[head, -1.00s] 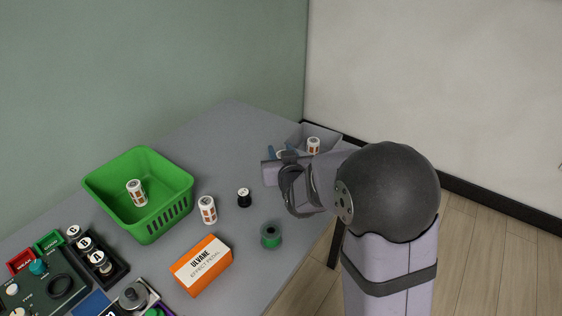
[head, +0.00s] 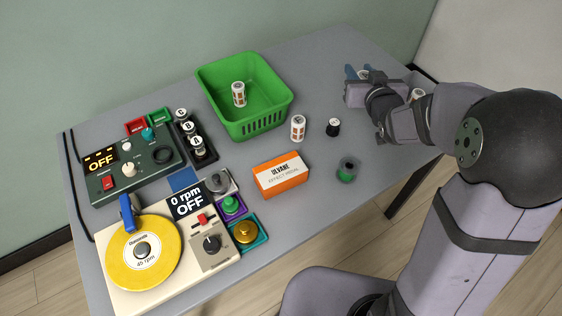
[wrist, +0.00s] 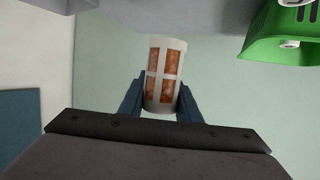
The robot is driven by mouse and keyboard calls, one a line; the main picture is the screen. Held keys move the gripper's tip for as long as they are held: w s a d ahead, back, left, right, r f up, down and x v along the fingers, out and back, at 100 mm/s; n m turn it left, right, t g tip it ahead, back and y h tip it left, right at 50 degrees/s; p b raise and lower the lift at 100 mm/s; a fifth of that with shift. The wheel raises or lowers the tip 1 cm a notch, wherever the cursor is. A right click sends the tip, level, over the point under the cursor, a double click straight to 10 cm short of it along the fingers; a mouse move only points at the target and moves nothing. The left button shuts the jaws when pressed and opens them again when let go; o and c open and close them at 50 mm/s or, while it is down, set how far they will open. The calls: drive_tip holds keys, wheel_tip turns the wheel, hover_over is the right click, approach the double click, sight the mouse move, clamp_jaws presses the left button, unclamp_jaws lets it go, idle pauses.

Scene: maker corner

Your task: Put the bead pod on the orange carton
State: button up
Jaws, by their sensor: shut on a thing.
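The orange carton (head: 281,180), marked ULVANE EFFECT PEDAL, lies on the grey table near its front edge. My gripper (head: 358,73) is at the far right of the table, well behind and to the right of the carton. In the wrist view my gripper (wrist: 160,98) has its blue fingers shut on a bead pod (wrist: 166,72), a white cylinder with orange-brown windows. In the head view the held pod is mostly hidden by my gripper. A similar pod (head: 298,128) stands on the table, and another (head: 239,94) is in the green basket (head: 273,121).
A black spool (head: 333,127) and a green spool (head: 347,170) stand between my gripper and the carton. A turntable (head: 143,250) and a control box (head: 130,165) fill the left side.

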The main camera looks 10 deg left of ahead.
drive_tip(key=a+n+y, duration=0.1)
drive_tip(key=a, duration=0.1)
drive_tip(key=s+a+r+n+g+y, duration=0.1)
drive_tip(key=a+y, duration=0.1)
drive_tip(key=a, duration=0.1)
drive_tip(key=s+a+r+n+g+y, duration=0.1)
drive_tip(key=a, duration=0.1)
drive_tip(key=shift+s+a+r+n+p, duration=0.15)
drive_tip(key=shift+s+n+p, duration=0.1)
drive_tip(key=shift+n+p, duration=0.15)
drive_tip(key=n+g+y, duration=0.6)
drive_tip(key=n+g, duration=0.5)
drive_tip(key=g, duration=0.1)
hover_over(266, 166)
drive_tip(key=f, duration=0.2)
drive_tip(key=shift+f+b, duration=0.6)
drive_tip(key=shift+f, duration=4.3)
drive_tip(key=shift+f, duration=0.15)
drive_tip(key=o, duration=1.1)
drive_tip(key=shift+c, duration=0.2)
